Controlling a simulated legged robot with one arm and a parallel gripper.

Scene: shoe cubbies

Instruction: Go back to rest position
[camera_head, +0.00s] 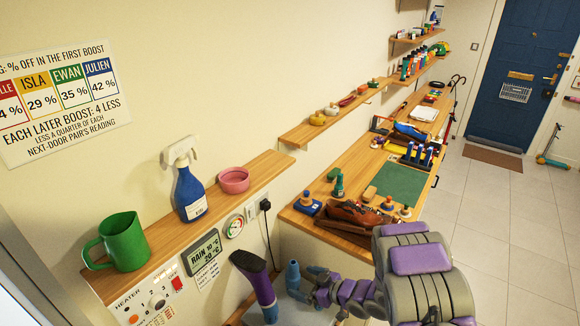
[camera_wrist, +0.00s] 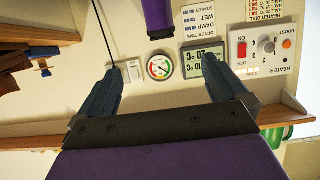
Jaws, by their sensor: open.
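My gripper (camera_wrist: 161,66) is open in the wrist view, its two dark blue-grey fingers wide apart with nothing between them. The fingers point at the wall panel, which appears upside down there. A round gauge (camera_wrist: 160,67) and a grey display (camera_wrist: 204,60) show between and beside the fingertips. In the head view my purple and grey arm reaches in from the lower right, below the wall shelf. The wrist end is low in the picture, and its jaws are partly hard to make out there.
A wall shelf (camera_head: 225,205) holds a green jug (camera_head: 122,243), a blue spray bottle (camera_head: 188,192) and a pink bowl (camera_head: 234,180). A workbench (camera_head: 340,238) carries a brown shoe (camera_head: 352,215) and a green mat (camera_head: 398,184). Open tiled floor (camera_head: 500,210) lies right, toward a blue door (camera_head: 520,75).

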